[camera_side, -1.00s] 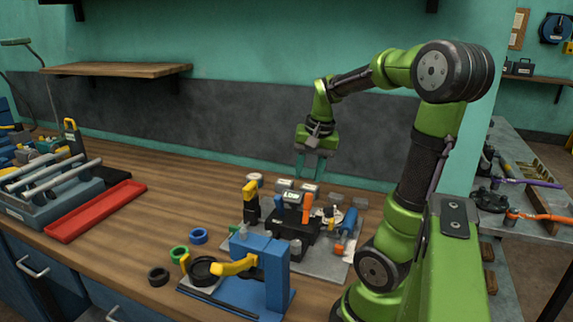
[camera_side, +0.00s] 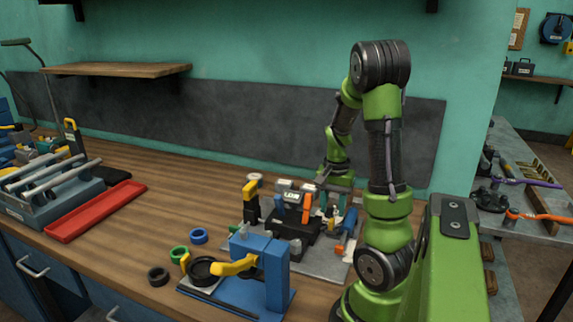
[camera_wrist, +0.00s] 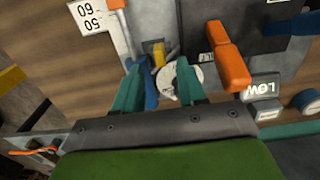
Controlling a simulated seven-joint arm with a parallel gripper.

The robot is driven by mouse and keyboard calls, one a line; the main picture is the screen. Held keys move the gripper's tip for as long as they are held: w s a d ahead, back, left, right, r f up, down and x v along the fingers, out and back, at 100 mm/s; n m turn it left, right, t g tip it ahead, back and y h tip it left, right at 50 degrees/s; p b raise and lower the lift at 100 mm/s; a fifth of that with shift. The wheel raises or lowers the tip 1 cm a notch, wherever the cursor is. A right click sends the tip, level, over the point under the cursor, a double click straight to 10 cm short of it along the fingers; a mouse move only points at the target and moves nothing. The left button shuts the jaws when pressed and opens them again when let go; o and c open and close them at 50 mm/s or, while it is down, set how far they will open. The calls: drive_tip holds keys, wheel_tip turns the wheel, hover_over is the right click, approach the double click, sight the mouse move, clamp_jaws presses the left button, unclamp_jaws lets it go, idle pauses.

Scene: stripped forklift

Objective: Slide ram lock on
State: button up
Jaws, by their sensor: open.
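No part is marked as the ram lock, and I cannot tell which it is. My gripper (camera_wrist: 159,84) is open, with its two teal fingers pointing down over the fixture. Between and just beyond the fingertips lie a whitish disc (camera_wrist: 182,77), a blue cylinder (camera_wrist: 150,92) and a small yellow piece (camera_wrist: 158,53). I see nothing held. An orange handle (camera_wrist: 228,56) stands right of the fingers; it also shows in the side view (camera_side: 307,205). In the side view my gripper (camera_side: 325,200) is low behind the fixture and partly hidden.
A block labelled LOW (camera_wrist: 262,88) is close to the right finger. A "50 60" label (camera_wrist: 91,16) lies at upper left. In the side view, a blue stand with a yellow lever (camera_side: 234,265), loose rings (camera_side: 179,254) and a red tray (camera_side: 95,212) are on the bench.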

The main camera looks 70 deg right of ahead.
sight(332, 220)
drive_tip(key=shift+f, duration=1.85)
clamp_jaws()
